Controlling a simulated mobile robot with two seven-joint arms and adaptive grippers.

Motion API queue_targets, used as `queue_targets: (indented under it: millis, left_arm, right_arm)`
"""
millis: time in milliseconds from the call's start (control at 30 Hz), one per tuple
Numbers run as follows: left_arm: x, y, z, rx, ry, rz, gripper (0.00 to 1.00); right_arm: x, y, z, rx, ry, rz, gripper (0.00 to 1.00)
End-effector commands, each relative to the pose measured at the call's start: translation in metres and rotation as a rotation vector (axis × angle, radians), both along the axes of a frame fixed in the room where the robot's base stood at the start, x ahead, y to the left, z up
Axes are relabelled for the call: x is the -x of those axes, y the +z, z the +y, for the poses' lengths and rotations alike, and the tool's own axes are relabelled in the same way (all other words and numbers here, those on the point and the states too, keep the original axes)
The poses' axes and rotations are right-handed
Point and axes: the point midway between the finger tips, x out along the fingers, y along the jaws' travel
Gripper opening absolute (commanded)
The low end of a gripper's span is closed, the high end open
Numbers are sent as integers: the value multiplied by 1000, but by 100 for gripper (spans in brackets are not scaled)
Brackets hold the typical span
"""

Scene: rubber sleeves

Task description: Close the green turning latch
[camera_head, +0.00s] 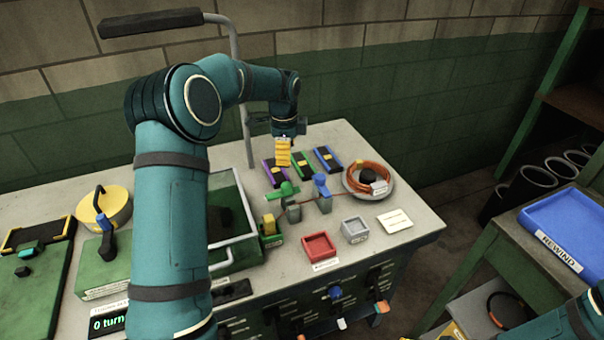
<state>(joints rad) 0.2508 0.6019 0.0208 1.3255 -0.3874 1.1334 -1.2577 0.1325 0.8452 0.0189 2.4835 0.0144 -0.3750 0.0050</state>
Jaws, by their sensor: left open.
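The green turning latch (286,189) sits on a small metal bracket near the middle of the workbench. Its green handle lies roughly flat and points to the left. A blue latch (321,185) stands on a similar bracket just to its right, its handle more upright. A thin reddish line runs between the brackets. My left gripper (283,155) points down above and behind the green latch, apart from it. Its yellow ends hide part of the purple-edged tray behind. The gap between its fingers is too small to see. My right gripper is out of view.
Purple, green and blue-edged trays (328,159) lie behind the latches. An orange coil (369,178) sits in a round dish to the right. A red bin (319,246) and grey bin (355,229) stand in front. A clear-walled box (236,256) stands to the left.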

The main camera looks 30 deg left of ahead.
Motion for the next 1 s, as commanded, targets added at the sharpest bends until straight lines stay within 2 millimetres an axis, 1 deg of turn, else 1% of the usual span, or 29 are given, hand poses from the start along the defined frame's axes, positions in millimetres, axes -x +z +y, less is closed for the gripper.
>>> queue_targets:
  millis: [67, 167, 267, 600, 700, 900, 1000]
  left_arm:
    - [1, 2, 4, -5, -8, 6, 70]
    - [1, -6, 4, -6, -10, 7, 70]
    - [1, -20, 4, -5, -9, 9, 70]
    - [0, -88, 4, -4, -8, 9, 70]
    - [-1, -104, 4, -5, -7, 7, 70]
    - [-2, -127, 4, -5, -7, 5, 70]
    - [-2, -132, 4, -5, -7, 5, 70]
  right_arm:
    - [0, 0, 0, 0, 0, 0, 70]
    - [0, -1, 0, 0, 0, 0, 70]
    - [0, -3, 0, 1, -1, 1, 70]
    - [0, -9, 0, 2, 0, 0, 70]
    - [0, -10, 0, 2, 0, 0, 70]
    - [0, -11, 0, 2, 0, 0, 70]
    - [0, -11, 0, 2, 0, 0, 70]
